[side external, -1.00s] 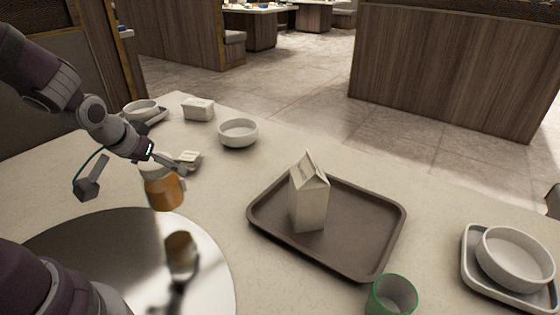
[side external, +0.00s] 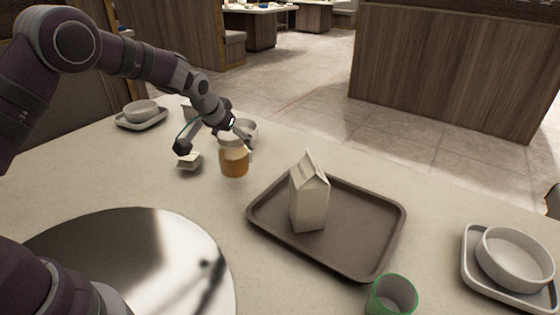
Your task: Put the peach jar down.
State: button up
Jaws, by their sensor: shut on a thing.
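The peach jar (side external: 234,162) is an orange-filled jar with a pale lid, upright in the side external view, left of the brown tray. My gripper (side external: 221,140) is shut on the jar near its lid, reaching in from the upper left. I cannot tell whether the jar's base touches the table or hangs just above it. The gripper hides part of the lid.
A brown tray (side external: 370,255) with a carton (side external: 309,197) lies to the right. A white bowl (side external: 246,127) is close behind the jar, and a small white dish (side external: 188,161) is to its left. A shiny round plate (side external: 150,240) lies in front. A green cup (side external: 392,296) stands at the front.

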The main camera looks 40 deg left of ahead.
aim_at(237, 153)
jog(key=shift+f, duration=1.7)
jog(key=shift+f, duration=0.1)
jog(key=o, duration=1.2)
jog(key=shift+o, duration=0.2)
jog(key=shift+s+r, duration=0.1)
jog(key=shift+r, duration=0.25)
jog(key=v, duration=1.1)
jog(key=shift+s+r, duration=0.25)
jog(key=s+d+r+m, duration=0.1)
jog(key=s+d+r, duration=0.1)
jog(key=s, duration=0.7)
jog(key=s+d+r+m+h, duration=0.1)
jog(key=s+d+r, duration=0.2)
jog(key=s, duration=0.6)
jog(key=shift+d+r+g, duration=0.15)
jog(key=shift+d+g, duration=0.05)
jog(key=shift+g, duration=0.2)
